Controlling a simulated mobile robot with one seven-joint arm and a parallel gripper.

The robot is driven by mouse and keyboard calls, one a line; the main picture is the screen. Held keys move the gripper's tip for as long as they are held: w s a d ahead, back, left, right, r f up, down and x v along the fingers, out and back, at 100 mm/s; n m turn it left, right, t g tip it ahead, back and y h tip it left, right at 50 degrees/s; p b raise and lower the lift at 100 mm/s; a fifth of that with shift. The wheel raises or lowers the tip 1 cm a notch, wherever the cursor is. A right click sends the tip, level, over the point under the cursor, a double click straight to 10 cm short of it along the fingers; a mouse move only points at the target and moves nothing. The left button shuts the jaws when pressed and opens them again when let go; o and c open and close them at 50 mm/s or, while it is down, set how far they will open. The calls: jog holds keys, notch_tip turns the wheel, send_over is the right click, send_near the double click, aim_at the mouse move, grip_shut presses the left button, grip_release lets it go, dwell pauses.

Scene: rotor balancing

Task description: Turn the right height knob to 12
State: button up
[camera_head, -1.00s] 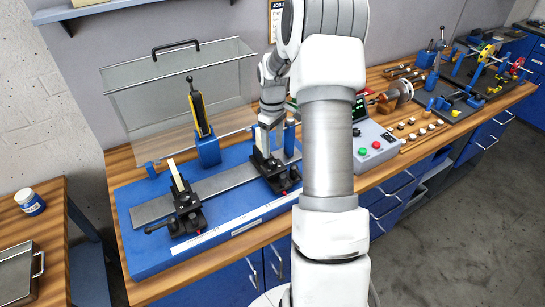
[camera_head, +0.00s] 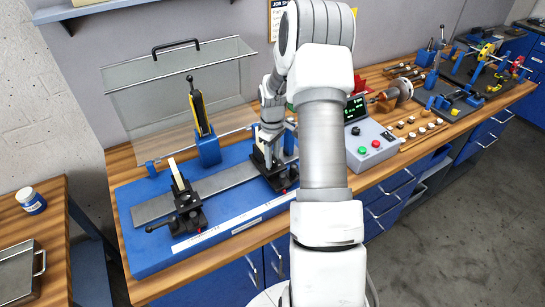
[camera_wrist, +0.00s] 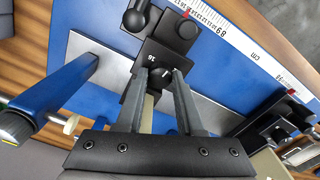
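The right support (camera_head: 281,180), a black block with a pale upright plate, stands on the blue base at the right end of the metal rail. My gripper (camera_head: 266,152) is low over it, pointing down, and partly covers it. In the wrist view the black round height knob (camera_wrist: 160,76) with a white pointer mark lies between the tips of my gripper (camera_wrist: 160,73). The fingers are apart, one on each side of the knob; I cannot tell whether they touch it. A small white number is printed beside the knob, upside down in this view.
The left support (camera_head: 187,207) stands on the same rail, with a scale strip (camera_head: 235,230) along the base's front. A blue post (camera_wrist: 58,90) rises close beside my gripper. A yellow-and-black indicator on a blue stand (camera_head: 207,148) is behind. A control box (camera_head: 372,145) stands to the right.

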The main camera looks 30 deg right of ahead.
grip_shut()
jog(key=shift+m, duration=0.3)
jog(key=m+b, duration=0.3)
jog(key=m, duration=0.1)
jog(key=shift+f, duration=0.1)
jog(key=m+b, duration=0.2)
jog(key=m, duration=0.3)
jog(key=shift+m, duration=0.4)
jog(key=o, duration=0.8)
grip_release()
